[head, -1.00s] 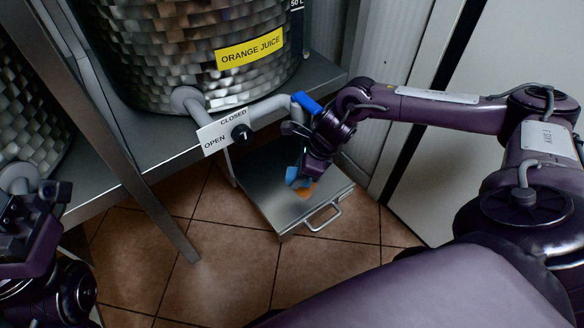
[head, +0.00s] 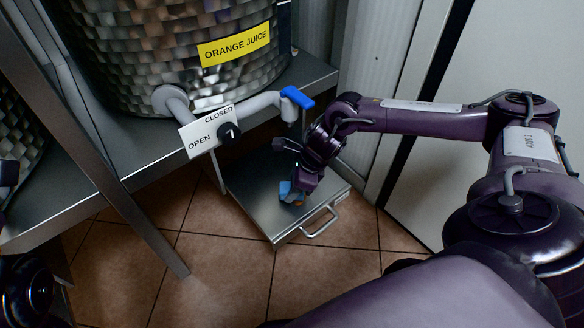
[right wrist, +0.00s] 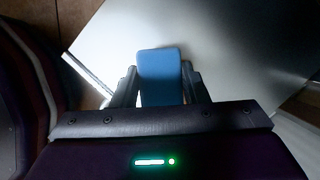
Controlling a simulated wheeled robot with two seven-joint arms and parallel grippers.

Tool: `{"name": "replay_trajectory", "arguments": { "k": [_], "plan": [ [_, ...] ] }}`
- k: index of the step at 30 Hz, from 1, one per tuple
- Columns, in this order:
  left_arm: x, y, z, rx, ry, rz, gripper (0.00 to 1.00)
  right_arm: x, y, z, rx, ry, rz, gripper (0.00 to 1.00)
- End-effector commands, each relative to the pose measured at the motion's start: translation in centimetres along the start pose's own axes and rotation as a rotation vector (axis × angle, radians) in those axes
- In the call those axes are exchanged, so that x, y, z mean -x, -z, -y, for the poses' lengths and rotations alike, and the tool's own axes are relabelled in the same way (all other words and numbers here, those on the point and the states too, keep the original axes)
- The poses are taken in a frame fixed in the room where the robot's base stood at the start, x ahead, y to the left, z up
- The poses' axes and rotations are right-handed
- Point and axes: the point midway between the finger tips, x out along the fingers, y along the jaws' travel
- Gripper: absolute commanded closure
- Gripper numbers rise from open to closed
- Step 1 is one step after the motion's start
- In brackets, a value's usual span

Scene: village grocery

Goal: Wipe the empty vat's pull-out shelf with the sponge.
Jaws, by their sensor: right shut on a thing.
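The empty vat's pull-out shelf (head: 250,195) is a flat steel plate with a front handle (head: 320,222), low beneath the tap; its surface also shows in the right wrist view (right wrist: 215,45). My right gripper (head: 300,188) is over the shelf's right half, shut on the blue sponge (head: 285,188). In the right wrist view the sponge (right wrist: 161,78) sits between the two fingers and appears to be against the shelf. A small orange-brown patch shows by the sponge; I cannot tell whether it belongs to it.
The hammered metal vat labelled ORANGE JUICE (head: 215,85) stands on a steel stand (head: 150,155) above the shelf. Its tap with a blue lever (head: 297,97) juts out close to my right gripper. A stand leg (head: 145,220) is at left; the tiled floor in front is clear.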

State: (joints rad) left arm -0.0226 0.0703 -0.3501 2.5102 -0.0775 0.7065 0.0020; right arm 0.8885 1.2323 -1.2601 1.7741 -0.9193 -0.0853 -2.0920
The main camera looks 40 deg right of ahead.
Motion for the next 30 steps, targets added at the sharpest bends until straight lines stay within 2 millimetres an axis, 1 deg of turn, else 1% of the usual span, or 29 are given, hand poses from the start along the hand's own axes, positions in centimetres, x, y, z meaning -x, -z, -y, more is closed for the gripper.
{"name": "replay_trajectory", "arguments": {
  "k": [17, 30],
  "plan": [
    [-0.01, -0.04, -0.03, 0.001, 0.0, 0.001, 0.38, -0.06, 0.01, -0.01, 0.0, 0.0, 0.0, 0.85],
    [0.62, 0.0, -0.1, 0.001, 0.0, 0.0, 0.38, -0.82, 0.34, 0.0, 0.0, 0.0, 0.0, 0.85]
  ]
}}
